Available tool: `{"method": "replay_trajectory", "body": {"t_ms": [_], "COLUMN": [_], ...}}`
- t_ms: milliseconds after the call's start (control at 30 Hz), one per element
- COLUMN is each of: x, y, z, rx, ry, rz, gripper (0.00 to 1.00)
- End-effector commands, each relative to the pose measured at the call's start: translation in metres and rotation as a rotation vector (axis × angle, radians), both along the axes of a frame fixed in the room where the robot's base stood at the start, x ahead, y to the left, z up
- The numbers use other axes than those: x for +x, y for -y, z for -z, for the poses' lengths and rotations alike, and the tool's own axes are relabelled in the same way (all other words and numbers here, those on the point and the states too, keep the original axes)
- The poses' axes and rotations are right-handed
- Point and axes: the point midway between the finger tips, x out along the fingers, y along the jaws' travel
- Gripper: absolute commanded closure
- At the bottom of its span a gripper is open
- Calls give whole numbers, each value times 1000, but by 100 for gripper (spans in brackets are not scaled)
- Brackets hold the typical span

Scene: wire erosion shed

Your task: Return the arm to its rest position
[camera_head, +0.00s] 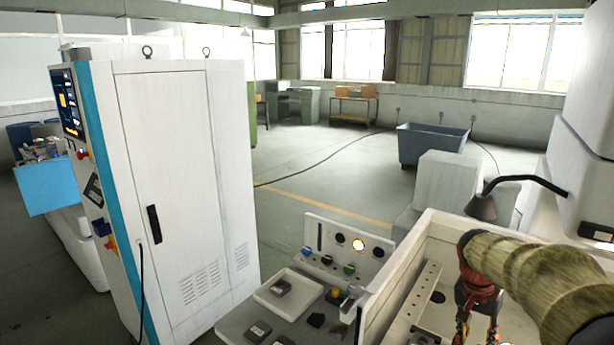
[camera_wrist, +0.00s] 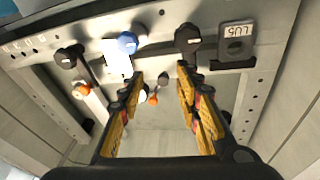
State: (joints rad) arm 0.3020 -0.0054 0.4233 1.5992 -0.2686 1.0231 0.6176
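My arm, in a tan ribbed sleeve (camera_head: 535,285), reaches in from the right in the head view. My gripper (camera_head: 477,328) hangs from its end, pointing down into a light-walled machine tank (camera_head: 390,290). The head view cuts off its lower part at the bottom edge. In the wrist view my gripper (camera_wrist: 158,80) is open, with its yellow-and-black fingers well apart. No object is held between them. Small white and orange parts (camera_wrist: 152,98) show beyond the gap. A metal rail (camera_wrist: 185,15) crosses ahead, with dark knobs (camera_wrist: 187,38) and a blue-topped part (camera_wrist: 128,43).
A black lamp (camera_head: 483,207) overhangs the tank. A control panel (camera_head: 345,247) and a tray (camera_head: 288,295) stand left of it. A tall white cabinet (camera_head: 175,180) is at left. Open floor lies behind.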

Motion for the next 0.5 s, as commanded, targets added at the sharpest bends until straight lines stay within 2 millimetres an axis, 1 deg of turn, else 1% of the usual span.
{"method": "replay_trajectory", "body": {"t_ms": [33,167,200,267,300,367,400,500], "x": [-15,-57,-71,-93,-108,-129,-144,-177], "y": [-15,-61,-76,-97,-110,-129,-141,-168], "z": [-6,-17,-21,-27,-31,-34,-36,-40], "rx": [13,49,57,66,68,72,73,71], "ry": [-3,-1,8,21,34,55,70,117], "rz": [-68,-274,-336,-425,-478,-550,-593,-678], "gripper": [66,66,66,66,66,66,66,66]}}
